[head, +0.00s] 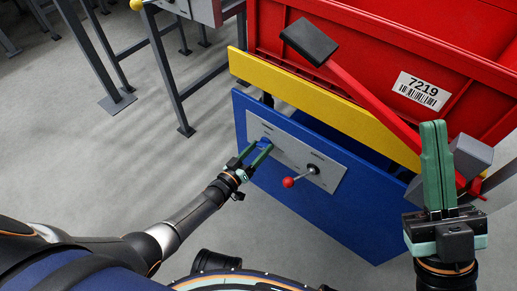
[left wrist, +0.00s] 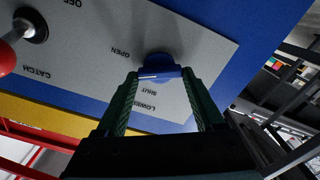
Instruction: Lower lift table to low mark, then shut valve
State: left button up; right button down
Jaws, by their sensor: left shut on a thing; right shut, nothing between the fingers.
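The lift table has a blue lower body (head: 240,115) and a yellow upper band (head: 300,98). A grey panel (head: 325,168) on the blue face carries a blue valve knob (left wrist: 160,63), with OPEN, SHUT and a partly hidden LOWER label around it in the left wrist view. My left gripper (head: 265,146) is shut on the knob, one finger on each side. The knob's exact setting is hard to tell. A red-ball lever (head: 289,182) sits to its right in the head view. My right gripper (head: 434,127) is shut and empty, pointing up. I cannot make out a low mark.
A red bin (head: 370,45) labelled 7219 stands above the yellow band. A red bar (head: 375,105) with a black pad (head: 309,42) slants across its front, toward my right gripper. Grey metal frames (head: 165,75) stand at the back left. The floor (head: 120,160) at left is clear.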

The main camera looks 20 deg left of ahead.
pick_arm(q)
jog(key=shift+m, duration=1.4)
jog(key=o, duration=1.4)
jog(key=p+v, duration=0.4)
jog(key=v, duration=0.8)
jog(key=shift+s, duration=0.3)
